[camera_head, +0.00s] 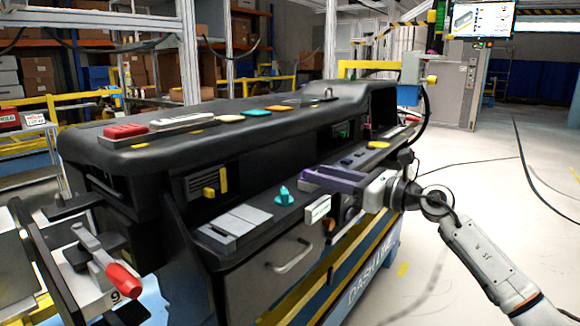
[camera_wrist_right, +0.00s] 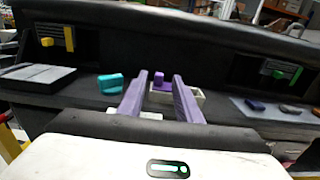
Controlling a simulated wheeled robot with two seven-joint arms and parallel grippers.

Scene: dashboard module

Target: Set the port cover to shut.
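A small cream box with a purple part (camera_wrist_right: 160,85) sits on the dashboard ledge in the right wrist view. It may be the port and its cover, but I cannot tell whether a cover is open or shut. My right gripper (camera_wrist_right: 160,77) has two purple fingers apart, with the purple part showing in the gap beyond them. I see no contact, though the fingers hide parts of the box. In the head view the right gripper (camera_head: 330,178) reaches over the ledge from the right. A cream block (camera_head: 318,210) shows just below it. My left gripper is not in view.
A teal knob (camera_head: 284,196) and a grey hinged panel (camera_head: 236,222) lie left of the gripper. A yellow switch (camera_head: 216,184) is on the upright face. A drawer handle (camera_head: 290,257) is below. Open floor lies right.

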